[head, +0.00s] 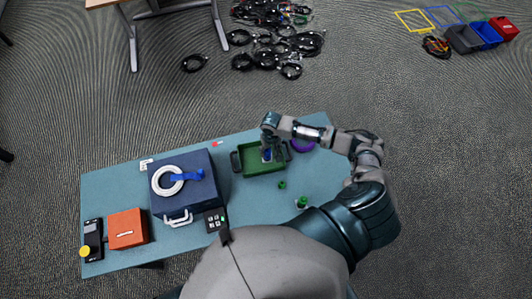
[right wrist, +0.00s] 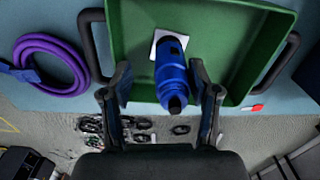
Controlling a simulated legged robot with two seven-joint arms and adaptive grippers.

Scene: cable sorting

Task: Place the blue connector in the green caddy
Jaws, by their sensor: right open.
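The green caddy (head: 247,171) is a shallow tray with dark side handles, on the table right of centre. In the right wrist view its green floor and walls (right wrist: 215,35) fill the upper part. The blue connector (right wrist: 172,75) is a blue cylinder with a dark tip, seen over the caddy between my fingers. A small bit of blue shows in the head view (head: 267,155). My right gripper (head: 269,147) is over the caddy. In the right wrist view its fingers (right wrist: 160,88) are open, on both sides of the connector with gaps. Whether the connector touches the caddy floor is unclear. My left gripper is not in view.
A purple cable coil (head: 303,146) lies right of the caddy. A dark blue case (head: 190,197) with a white coil (head: 167,180) stands left. An orange box (head: 127,229) is farther left. Small green pieces (head: 282,185) lie in front of the caddy.

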